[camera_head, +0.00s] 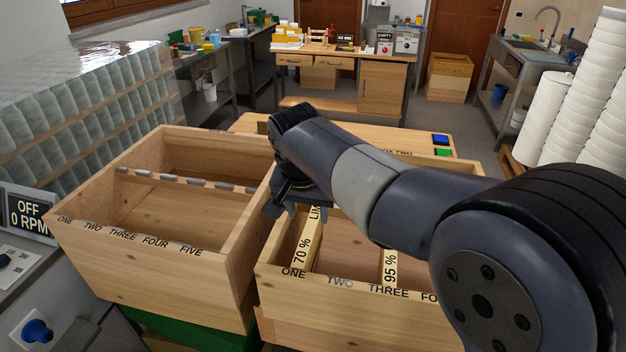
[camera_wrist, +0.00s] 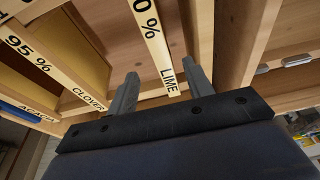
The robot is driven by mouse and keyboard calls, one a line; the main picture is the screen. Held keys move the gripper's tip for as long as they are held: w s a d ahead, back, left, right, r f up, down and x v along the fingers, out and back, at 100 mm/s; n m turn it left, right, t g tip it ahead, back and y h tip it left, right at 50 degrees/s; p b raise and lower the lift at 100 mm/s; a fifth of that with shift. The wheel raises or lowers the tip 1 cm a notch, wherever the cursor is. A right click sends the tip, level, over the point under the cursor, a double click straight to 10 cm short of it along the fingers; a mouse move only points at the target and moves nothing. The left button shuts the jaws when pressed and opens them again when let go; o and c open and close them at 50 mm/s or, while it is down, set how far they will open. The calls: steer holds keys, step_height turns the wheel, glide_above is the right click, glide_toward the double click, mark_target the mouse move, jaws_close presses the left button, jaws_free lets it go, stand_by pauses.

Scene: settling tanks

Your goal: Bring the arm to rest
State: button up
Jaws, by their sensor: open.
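My arm reaches from the right across the head view, and its wrist hangs above the wall between two wooden boxes. My gripper (camera_head: 283,208) points down over the left end of the right box; its fingertips are partly hidden in the head view. In the wrist view my gripper (camera_wrist: 162,68) is open, with its two fingers apart. The bar marked 70 % LIME (camera_wrist: 152,40) appears between the fingers, but nothing is gripped. In the head view this 70 % bar (camera_head: 301,250) stands in slot ONE of the right box (camera_head: 350,308).
A 95 % bar (camera_head: 389,268) stands at slot THREE; the wrist view reads it as CLOVER (camera_wrist: 85,98). The left box (camera_head: 150,268) has a slotted rail and no bars visible. Jars stack (camera_head: 90,110) at left, white tubs (camera_head: 590,90) at right. A bench (camera_head: 340,62) stands behind.

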mark_target(317, 237)
steer(key=shift+f, duration=0.1)
steer(key=p+x, duration=0.1)
steer(key=x, duration=0.9)
steer(key=shift+f, duration=0.3)
steer(key=shift+d+f, duration=0.1)
steer(key=shift+d, duration=0.3)
steer(key=shift+s+d, duration=0.1)
steer(key=shift+d, duration=0.1)
